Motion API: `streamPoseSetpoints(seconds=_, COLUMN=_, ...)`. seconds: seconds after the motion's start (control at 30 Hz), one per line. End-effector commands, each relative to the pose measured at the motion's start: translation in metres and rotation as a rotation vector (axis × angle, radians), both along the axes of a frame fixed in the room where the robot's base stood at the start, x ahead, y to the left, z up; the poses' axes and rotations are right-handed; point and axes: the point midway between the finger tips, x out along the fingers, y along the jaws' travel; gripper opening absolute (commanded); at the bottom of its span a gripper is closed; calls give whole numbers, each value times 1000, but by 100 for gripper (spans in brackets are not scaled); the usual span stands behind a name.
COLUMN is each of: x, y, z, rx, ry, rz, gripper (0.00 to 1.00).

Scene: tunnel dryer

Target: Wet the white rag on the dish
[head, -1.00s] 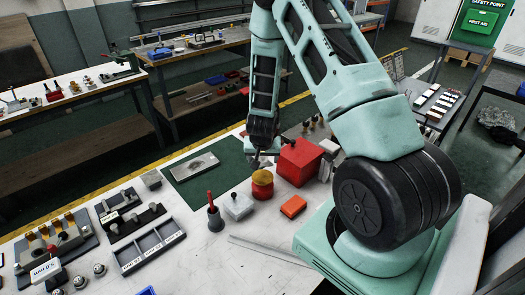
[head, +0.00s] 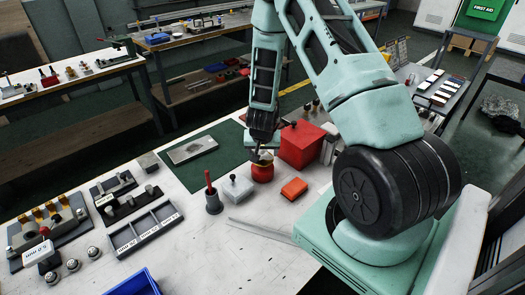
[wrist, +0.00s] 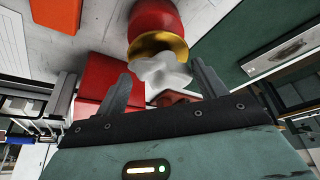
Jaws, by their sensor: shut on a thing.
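The white rag (wrist: 163,76) hangs crumpled between the two fingers of my gripper (wrist: 163,88) in the wrist view. My gripper is shut on it. The brass dish (wrist: 150,44) tops a red can (wrist: 150,16), and the rag overlaps the dish's edge in that view; I cannot tell whether they touch. In the head view the red can (head: 262,173) stands on the white bench, with my gripper (head: 257,152) just above and behind the dish. The arm hides part of the dish there, and the rag is too small to make out.
A red box (head: 302,145) stands close right of the can. An orange-red block (head: 294,188), a pale knobbed box (head: 237,187) and a grey pot with a red handle (head: 212,200) are in front. A green mat (head: 222,151) lies behind left.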

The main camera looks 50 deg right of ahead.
Motion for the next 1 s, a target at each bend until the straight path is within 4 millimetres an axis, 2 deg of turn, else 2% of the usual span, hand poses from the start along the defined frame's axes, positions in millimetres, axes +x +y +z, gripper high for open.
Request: streamPoseSetpoints(seconds=1.0, x=0, y=0, z=-7, rx=0, ry=0, rz=0, gripper=52)
